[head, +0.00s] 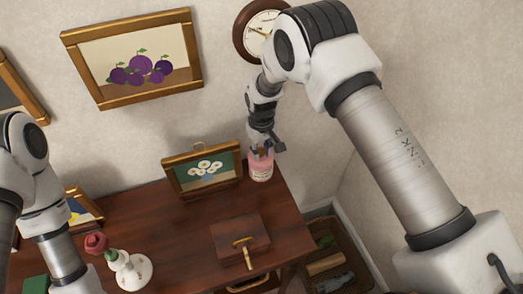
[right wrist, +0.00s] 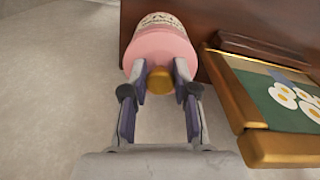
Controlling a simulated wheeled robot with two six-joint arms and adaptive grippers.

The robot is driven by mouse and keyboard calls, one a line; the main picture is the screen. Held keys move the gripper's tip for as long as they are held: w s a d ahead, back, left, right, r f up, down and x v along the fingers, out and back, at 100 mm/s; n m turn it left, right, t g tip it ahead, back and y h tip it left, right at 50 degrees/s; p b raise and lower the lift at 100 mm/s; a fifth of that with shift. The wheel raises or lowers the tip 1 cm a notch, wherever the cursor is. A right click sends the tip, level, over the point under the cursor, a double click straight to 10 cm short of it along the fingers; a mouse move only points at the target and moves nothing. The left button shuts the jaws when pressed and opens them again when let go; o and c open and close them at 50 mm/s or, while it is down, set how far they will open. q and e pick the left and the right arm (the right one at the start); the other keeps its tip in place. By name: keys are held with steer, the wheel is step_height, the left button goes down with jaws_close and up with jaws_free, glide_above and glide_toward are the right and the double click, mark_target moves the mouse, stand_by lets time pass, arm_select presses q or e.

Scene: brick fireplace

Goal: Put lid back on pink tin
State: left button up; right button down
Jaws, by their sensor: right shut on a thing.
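The pink tin (head: 261,172) stands upright near the back right of the dark wooden table, and its labelled side shows in the right wrist view (right wrist: 165,20). The pink lid (right wrist: 160,48) is at the top of the tin; I cannot tell whether it is fully seated. My right gripper (head: 266,147) points down over the tin. In the right wrist view its fingers (right wrist: 160,82) are shut on the lid's gold knob (right wrist: 158,84). My left arm comes in at the left of the head view, but its gripper is outside the frame.
A framed daisy picture (head: 203,170) stands just left of the tin, close to my right gripper. A wooden box (head: 240,240) and a white vase (head: 133,272) with a red rose (head: 96,243) stand nearer the front. A wall clock (head: 250,28) hangs behind my right arm.

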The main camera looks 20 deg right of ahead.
stand_by(0.3)
steer(key=c, duration=0.8)
jaws_free()
steer(key=o, duration=0.7)
steer(key=shift+r, duration=0.1)
steer(key=shift+r+p, duration=2.85)
steer(key=shift+r, duration=1.1)
steer(key=shift+f, duration=0.1)
